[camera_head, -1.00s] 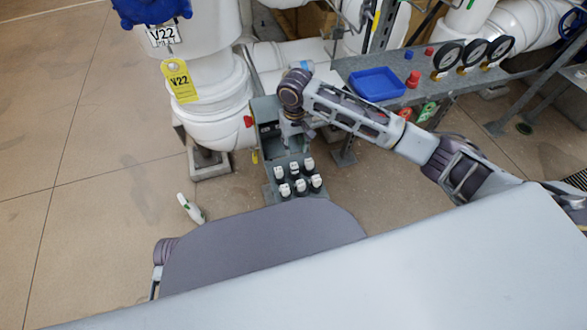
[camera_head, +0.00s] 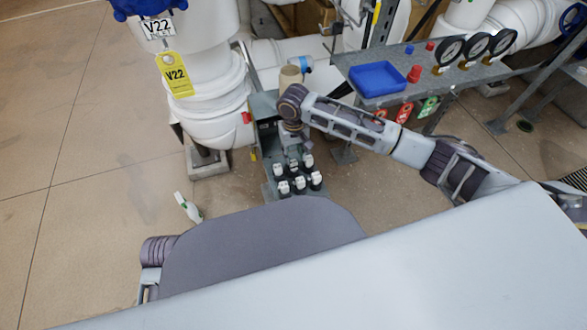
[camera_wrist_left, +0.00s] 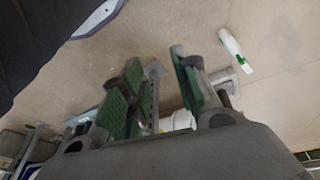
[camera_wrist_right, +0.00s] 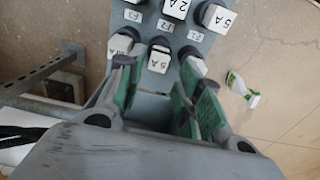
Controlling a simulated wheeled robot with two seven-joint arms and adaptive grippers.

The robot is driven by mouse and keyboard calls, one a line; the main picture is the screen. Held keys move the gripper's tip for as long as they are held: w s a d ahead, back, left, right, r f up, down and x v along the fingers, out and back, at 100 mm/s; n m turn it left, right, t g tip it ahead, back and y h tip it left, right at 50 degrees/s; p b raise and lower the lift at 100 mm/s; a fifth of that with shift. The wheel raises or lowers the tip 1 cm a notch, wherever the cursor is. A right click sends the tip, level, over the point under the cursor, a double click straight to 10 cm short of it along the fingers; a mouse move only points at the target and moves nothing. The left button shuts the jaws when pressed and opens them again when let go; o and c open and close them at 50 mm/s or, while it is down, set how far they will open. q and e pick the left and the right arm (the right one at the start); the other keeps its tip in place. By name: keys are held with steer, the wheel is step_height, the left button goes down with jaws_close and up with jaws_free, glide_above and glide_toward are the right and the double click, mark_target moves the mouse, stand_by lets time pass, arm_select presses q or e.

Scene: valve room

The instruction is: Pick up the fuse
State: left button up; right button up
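Several dark fuses with white caps stand in two rows in a grey rack; one is the front middle fuse (camera_wrist_right: 158,58), and the group also shows in the head view (camera_head: 299,186). The caps carry markings such as 2 A and 5 A. My right gripper (camera_wrist_right: 155,80) is open and empty, its green-padded fingers pointing at the front row around the middle fuse's column. I cannot tell whether the fingers overlap that fuse in depth. In the head view the right gripper (camera_head: 298,150) is just behind the fuses. My left gripper (camera_wrist_left: 160,75) is open and empty, away from the rack.
A white and green spray bottle (camera_head: 188,208) lies on the floor left of the rack. A shelf (camera_head: 440,75) at the right holds a blue tray (camera_head: 377,80) and gauges (camera_head: 475,48).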

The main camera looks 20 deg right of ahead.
mark_target(294, 163)
steer(key=shift+f, duration=0.85)
arm_select(q)
steer(key=shift+s+d+r, duration=0.15)
steer(key=shift+r, duration=0.55)
arm_select(e)
steer(key=shift+f, duration=0.1)
arm_select(q)
steer(key=shift+f, duration=0.15)
